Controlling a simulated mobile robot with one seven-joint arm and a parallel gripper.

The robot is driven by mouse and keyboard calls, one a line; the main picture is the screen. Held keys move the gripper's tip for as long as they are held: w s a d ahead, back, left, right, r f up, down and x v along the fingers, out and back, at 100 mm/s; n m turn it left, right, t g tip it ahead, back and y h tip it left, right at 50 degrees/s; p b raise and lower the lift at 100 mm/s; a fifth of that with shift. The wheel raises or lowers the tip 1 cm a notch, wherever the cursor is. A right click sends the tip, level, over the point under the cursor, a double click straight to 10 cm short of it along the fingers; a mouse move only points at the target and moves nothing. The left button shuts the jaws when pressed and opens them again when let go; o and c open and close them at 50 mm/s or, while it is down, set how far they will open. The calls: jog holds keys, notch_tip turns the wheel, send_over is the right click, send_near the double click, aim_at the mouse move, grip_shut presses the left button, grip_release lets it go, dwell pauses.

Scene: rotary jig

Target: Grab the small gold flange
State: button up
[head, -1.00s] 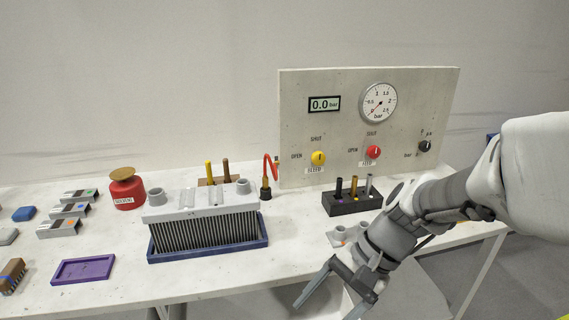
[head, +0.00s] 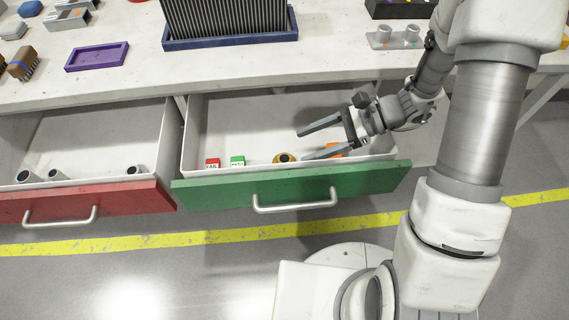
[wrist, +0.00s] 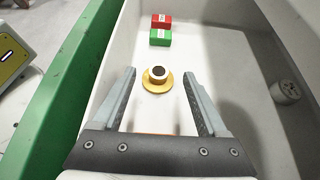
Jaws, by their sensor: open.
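The small gold flange (head: 284,157) lies in the open green-fronted drawer, near its front wall. In the wrist view the flange (wrist: 157,86) is a round gold disc with a raised collar and dark centre. My gripper (head: 301,144) is open and empty, over the right part of the drawer with its fingers pointing left. In the wrist view the fingertips (wrist: 159,75) appear either side of the flange, apart from it; the height between them is hard to tell.
The drawer's green front (head: 290,187) and white walls surround the flange. A red box (head: 212,163) and a green box (head: 237,161) lie left of it; an orange thing (head: 334,150) is partly hidden by my gripper. A grey cylinder (wrist: 285,91) lies at the wrist view's right.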

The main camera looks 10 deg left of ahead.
aim_at(285, 158)
jog(key=f, duration=0.1)
jog(key=a+f, duration=0.1)
jog(key=f+b, duration=0.1)
jog(key=shift+s+a+f, duration=0.2)
jog(key=shift+s+a, duration=0.05)
jog(key=shift+a, duration=0.15)
jog(key=shift+b+x, duration=0.9)
jog(key=shift+x, duration=1.8)
jog(key=shift+r, duration=0.1)
grip_shut()
